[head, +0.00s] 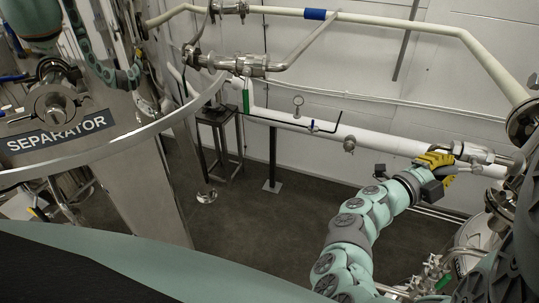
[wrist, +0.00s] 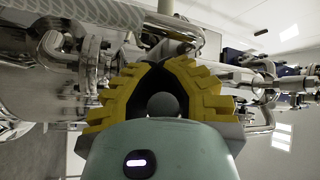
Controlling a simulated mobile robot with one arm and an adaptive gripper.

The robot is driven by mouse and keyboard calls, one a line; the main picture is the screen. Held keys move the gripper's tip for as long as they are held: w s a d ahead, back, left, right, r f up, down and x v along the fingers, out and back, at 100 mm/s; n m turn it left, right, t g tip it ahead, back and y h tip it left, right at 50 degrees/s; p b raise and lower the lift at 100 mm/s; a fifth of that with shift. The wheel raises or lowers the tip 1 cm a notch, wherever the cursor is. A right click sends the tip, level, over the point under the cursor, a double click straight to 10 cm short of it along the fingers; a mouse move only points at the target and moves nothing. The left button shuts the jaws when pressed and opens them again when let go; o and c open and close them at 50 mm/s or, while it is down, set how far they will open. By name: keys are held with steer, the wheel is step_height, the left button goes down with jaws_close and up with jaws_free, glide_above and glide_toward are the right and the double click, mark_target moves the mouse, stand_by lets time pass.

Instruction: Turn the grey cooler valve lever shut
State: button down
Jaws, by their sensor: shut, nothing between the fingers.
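My gripper (head: 438,161) has yellow fingers and is at the right of the head view, beside the steel fittings (head: 474,153) on the white pipe. In the wrist view the yellow fingers of my gripper (wrist: 163,68) close together in an arch, with nothing held between them. A dark grey rounded shape shows inside the arch; I cannot tell whether it is part of the gripper. I cannot clearly make out the grey cooler valve lever in either view. The fingers may hide part of it, and I cannot tell whether they touch it.
The white pipe (head: 388,145) runs along the wall behind my gripper. A steel vessel (head: 475,238) with small green-handled valves stands at lower right. The separator tank (head: 110,165) fills the left. The dark floor (head: 255,235) between is mostly clear. Steel piping (wrist: 75,60) crowds the wrist view.

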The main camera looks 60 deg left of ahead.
steer(key=d+f+n+t+y+b, duration=0.1)
steer(key=n+y+b, duration=0.3)
steer(key=n+b, duration=0.2)
steer(key=w+d+f+n+t+y+b, duration=0.1)
steer(key=d+n+t+y+b, duration=0.1)
steer(key=n+y+b, duration=0.3)
steer(key=w+d+n+t+y+b, duration=0.1)
steer(key=n+t+y+b, duration=0.1)
steer(key=n+y+b, duration=0.2)
steer(key=shift+w+d+f+n+y+b, duration=0.15)
steer(key=shift+n+b, duration=0.7)
steer(key=shift+b, duration=0.9)
steer(key=shift+w+d+f+n+y+b, duration=0.2)
steer(key=shift+n+b, duration=0.65)
steer(key=shift+b, duration=0.85)
steer(key=shift+s, duration=0.1)
steer(key=shift+r+n+y, duration=0.15)
steer(key=shift+n+y, duration=0.3)
steer(key=shift+n, duration=0.15)
steer(key=c, duration=1.7)
jaws_free()
steer(key=o, duration=0.3)
steer(key=shift+d+f, duration=0.2)
steer(key=o, duration=0.5)
steer(key=shift+a+f+b, duration=0.15)
steer(key=shift+b, duration=0.15)
